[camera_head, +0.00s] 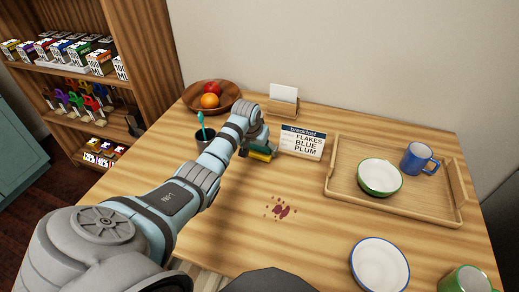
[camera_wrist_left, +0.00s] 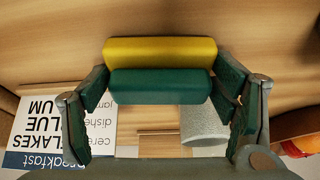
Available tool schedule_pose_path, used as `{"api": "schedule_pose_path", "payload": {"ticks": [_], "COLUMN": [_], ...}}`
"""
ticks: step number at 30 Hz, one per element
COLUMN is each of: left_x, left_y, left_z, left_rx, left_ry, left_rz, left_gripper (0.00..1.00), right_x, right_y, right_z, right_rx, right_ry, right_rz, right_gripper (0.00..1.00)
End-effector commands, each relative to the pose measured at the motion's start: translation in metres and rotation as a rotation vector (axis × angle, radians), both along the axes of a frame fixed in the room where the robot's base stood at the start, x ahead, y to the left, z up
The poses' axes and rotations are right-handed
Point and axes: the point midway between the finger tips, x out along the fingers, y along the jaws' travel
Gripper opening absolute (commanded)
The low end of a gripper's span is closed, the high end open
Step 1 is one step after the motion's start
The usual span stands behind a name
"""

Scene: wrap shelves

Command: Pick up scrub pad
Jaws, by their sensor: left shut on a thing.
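The scrub pad (camera_wrist_left: 160,70) is a block with a yellow layer and a dark green layer. It fills the space between the fingers of my left gripper (camera_wrist_left: 165,95) in the left wrist view, with a finger at each end. In the head view the scrub pad (camera_head: 260,151) shows under my left gripper (camera_head: 256,143), just left of the breakfast sign. The gripper is shut on it. I cannot tell whether the pad touches the table. My right gripper is not in view.
The breakfast sign (camera_head: 302,142) stands close on the right. A dark cup (camera_head: 204,139) with a teal brush and a fruit bowl (camera_head: 190,99) are left. A tray (camera_head: 340,148) holds a green bowl and blue mug. A dark red stain (camera_head: 280,210) marks the open table in front.

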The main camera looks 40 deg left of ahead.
Motion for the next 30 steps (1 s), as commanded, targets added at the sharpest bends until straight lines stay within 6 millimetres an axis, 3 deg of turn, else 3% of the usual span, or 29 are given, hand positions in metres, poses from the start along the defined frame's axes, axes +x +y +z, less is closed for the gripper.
{"api": "schedule_pose_path", "payload": {"ticks": [5,12,18,23,30], "left_x": [0.001,0.001,0.001,0.001,0.001], "left_y": [0.001,0.001,0.0,0.0,0.0], "left_z": [0.034,0.119,0.176,0.195,0.196], "left_rx": [0.001,0.002,0.0,0.0,0.0], "left_ry": [-0.005,-0.007,-0.004,-0.002,-0.001], "left_rz": [0.0,0.0,0.001,0.0,0.0], "left_gripper": [0.55,0.55,0.55,0.55,0.55], "right_x": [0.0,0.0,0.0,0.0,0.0], "right_y": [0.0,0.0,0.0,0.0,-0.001], "right_z": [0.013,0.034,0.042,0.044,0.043], "right_rx": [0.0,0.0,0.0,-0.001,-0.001], "right_ry": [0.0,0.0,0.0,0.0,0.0], "right_rz": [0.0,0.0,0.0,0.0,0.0], "right_gripper": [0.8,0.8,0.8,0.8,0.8]}}
